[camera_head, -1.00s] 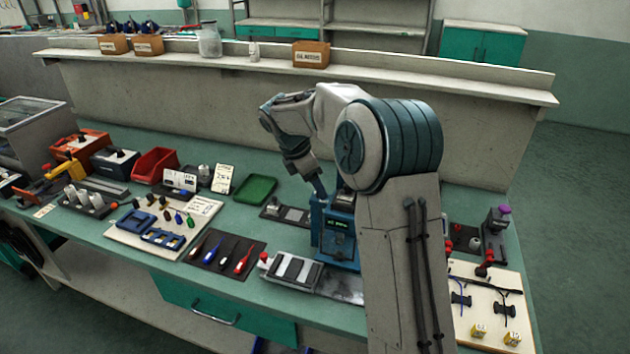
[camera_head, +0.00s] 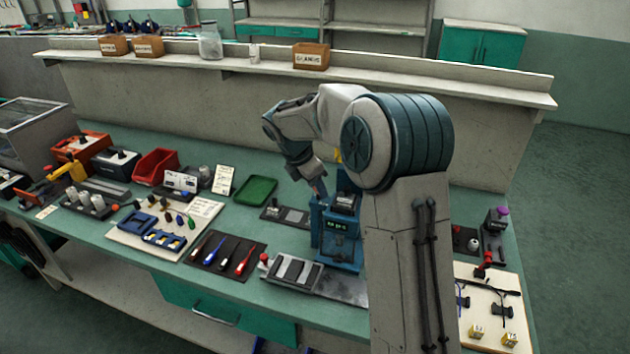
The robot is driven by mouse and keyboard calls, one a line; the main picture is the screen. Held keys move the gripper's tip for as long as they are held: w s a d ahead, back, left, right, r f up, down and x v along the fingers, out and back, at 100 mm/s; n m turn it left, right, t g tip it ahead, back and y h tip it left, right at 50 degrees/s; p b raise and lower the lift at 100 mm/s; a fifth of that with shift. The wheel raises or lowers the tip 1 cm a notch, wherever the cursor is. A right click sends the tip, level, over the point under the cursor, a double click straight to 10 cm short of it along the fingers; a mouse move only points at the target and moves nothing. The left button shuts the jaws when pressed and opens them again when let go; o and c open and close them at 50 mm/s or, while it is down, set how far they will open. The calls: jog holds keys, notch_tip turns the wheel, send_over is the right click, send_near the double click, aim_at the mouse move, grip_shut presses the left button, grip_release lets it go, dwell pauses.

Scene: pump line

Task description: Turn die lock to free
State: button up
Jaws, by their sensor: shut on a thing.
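A blue press-like machine (camera_head: 336,238) with a small green-lit display stands on the bench, partly behind my arm. My gripper (camera_head: 321,188) is at the upper left of this machine, pointing down and shut on a small part there. That part is taken to be the die lock, but it is hidden by the fingers and too small to make out. The lock's position cannot be read.
A grey fixture (camera_head: 296,271) with dark slots lies in front of the machine. A dark mat with screwdrivers (camera_head: 226,255), a green tray (camera_head: 255,190) and a red bin (camera_head: 155,166) are to the left. A board with cables (camera_head: 487,306) lies right. A shelf (camera_head: 430,80) runs behind.

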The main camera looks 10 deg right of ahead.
jog(key=n+p, duration=0.1)
jog(key=n+t+p, duration=0.1)
jog(key=n, duration=0.1)
jog(key=n+y+p, duration=0.1)
jog(key=n+p, duration=0.1)
jog(key=shift+s+d+r+t, duration=0.15)
jog(key=shift+s+r+t, duration=0.1)
jog(key=shift+t, duration=0.05)
jog(key=shift+f+n+t+y+p, duration=0.1)
jog(key=shift+n+t+y+p, duration=0.3)
jog(key=shift+n+p, duration=0.85)
jog(key=shift+f+n, duration=0.1)
jog(key=shift+n, duration=0.15)
jog(key=o, duration=1)
jog(key=v, duration=1.4)
jog(key=shift+d+b, duration=0.2)
jog(key=shift+b, duration=0.1)
jog(key=shift+w+f, duration=0.1)
